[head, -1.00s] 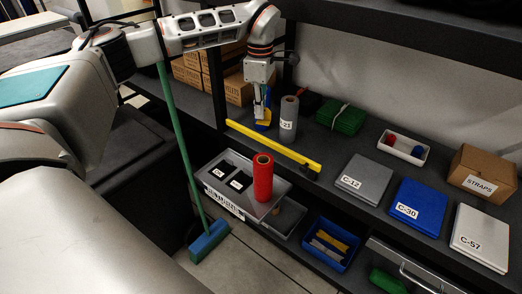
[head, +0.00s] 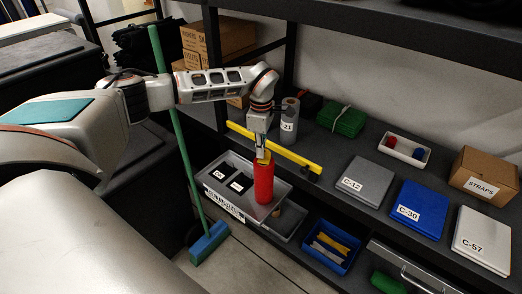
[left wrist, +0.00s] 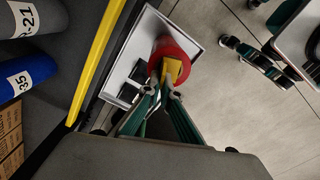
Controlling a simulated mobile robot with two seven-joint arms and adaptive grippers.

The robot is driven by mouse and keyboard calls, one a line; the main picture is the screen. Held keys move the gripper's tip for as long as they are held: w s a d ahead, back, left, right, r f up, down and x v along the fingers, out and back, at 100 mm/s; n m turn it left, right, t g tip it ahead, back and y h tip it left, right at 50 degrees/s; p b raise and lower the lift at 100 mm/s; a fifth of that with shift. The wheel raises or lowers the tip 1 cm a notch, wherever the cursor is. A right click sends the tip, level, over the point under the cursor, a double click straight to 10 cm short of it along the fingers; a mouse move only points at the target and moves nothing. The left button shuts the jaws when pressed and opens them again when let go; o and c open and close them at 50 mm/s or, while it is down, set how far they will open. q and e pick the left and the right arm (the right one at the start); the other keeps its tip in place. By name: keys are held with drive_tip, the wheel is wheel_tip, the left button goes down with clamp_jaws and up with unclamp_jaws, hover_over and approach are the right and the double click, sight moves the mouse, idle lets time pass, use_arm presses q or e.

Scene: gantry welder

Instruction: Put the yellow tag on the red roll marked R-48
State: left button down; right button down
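The red roll (head: 264,184) stands upright in a grey tray on the lower level; no marking on it is legible. My left gripper (head: 263,154) is right above the roll's top, pointing down. It is shut on the yellow tag (head: 264,160). In the left wrist view the yellow tag (left wrist: 172,70) sticks out from between the fingertips (left wrist: 165,92) and overlaps the top of the red roll (left wrist: 178,48). I cannot tell whether the tag touches the roll. My right gripper is out of view.
The grey tray (head: 218,203) also holds black labelled pieces. A yellow rail (head: 275,148) runs along the shelf edge behind the roll. A grey roll (head: 289,122) stands on the shelf. A green broom (head: 179,135) leans left of the tray. A blue bin (head: 327,264) is lower right.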

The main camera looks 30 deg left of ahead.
use_arm(q)
drive_tip(key=shift+f, duration=0.1)
drive_tip(key=c, duration=2.3)
unclamp_jaws()
